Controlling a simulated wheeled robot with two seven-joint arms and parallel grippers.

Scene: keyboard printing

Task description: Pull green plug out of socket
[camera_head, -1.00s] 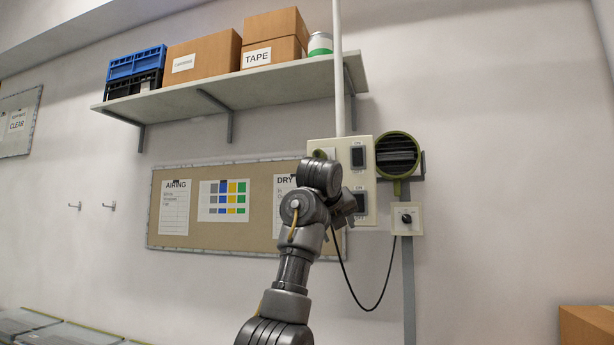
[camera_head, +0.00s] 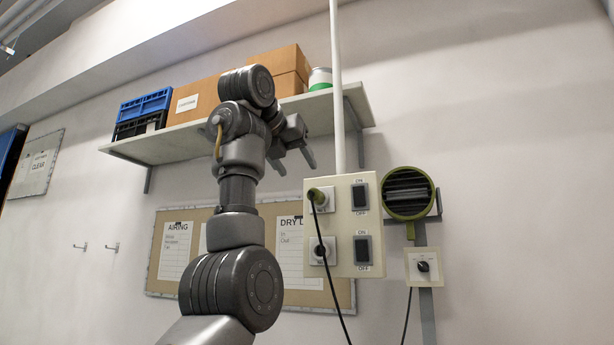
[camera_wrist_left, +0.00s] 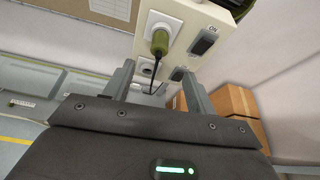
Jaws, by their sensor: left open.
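The green plug (camera_head: 317,196) sits in the upper socket (camera_head: 329,205) on the left side of the cream wall panel (camera_head: 345,225). A dark cord hangs down from it. In the left wrist view, the plug (camera_wrist_left: 160,42) sticks out from its socket (camera_wrist_left: 166,22), beyond the fingertips and roughly centred between them. My left gripper (camera_head: 297,168) is open and empty. It is above and slightly left of the plug in the head view, apart from it. The two fingers also show in the left wrist view (camera_wrist_left: 159,68). My right gripper is not in view.
A lower socket (camera_head: 322,252) and two dark switches (camera_head: 361,196) share the panel. A vertical white pipe (camera_head: 338,90) rises above it. A round green-rimmed vent (camera_head: 408,194) and a knob box (camera_head: 424,267) are to the right. A shelf (camera_head: 190,138) with boxes is above left.

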